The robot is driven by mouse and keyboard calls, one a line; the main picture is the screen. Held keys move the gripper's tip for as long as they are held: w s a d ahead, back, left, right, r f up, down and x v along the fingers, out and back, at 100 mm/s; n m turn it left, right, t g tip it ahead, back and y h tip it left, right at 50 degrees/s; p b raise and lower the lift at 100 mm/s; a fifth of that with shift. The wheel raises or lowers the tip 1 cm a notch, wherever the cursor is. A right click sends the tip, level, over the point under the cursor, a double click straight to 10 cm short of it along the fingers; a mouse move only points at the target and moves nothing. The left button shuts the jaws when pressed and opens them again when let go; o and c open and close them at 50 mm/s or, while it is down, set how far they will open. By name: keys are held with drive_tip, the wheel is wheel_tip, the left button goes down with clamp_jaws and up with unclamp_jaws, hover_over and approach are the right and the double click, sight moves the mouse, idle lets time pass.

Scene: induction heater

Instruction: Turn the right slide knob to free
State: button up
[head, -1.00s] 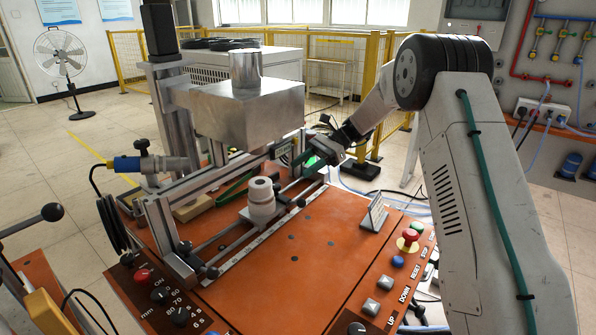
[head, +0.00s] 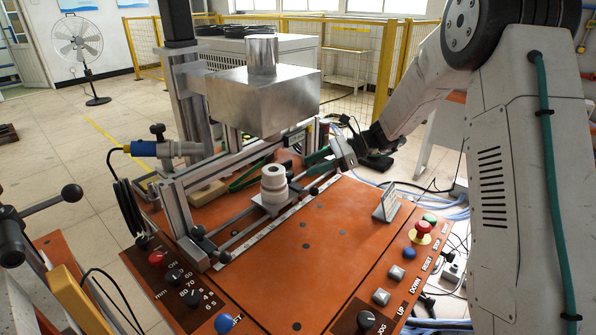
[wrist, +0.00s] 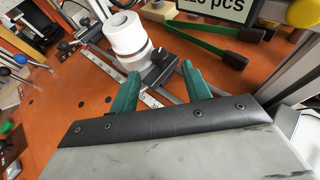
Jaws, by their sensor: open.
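The right slide knob (head: 314,190) is a small black knob at the near right end of the slide rail on the orange heater table. In the wrist view, a black knob on a dark block (wrist: 160,56) shows just past and between my fingertips. I cannot read whether it is set to free. My gripper (head: 310,165) has two green fingers, spread apart with nothing between them. It is close to the knob, and the wrist view also shows the open fingers (wrist: 160,74). I cannot tell whether they touch it.
A white ceramic stack (head: 273,184) stands on the slide beside my fingers. A metal block (head: 262,98) hangs above. A small sign (head: 386,205) and control buttons (head: 397,272) are at the right. The front tabletop is clear.

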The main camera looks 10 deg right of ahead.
sight(292, 173)
drive_tip(key=shift+x, duration=2.7)
drive_tip(key=c, duration=0.9)
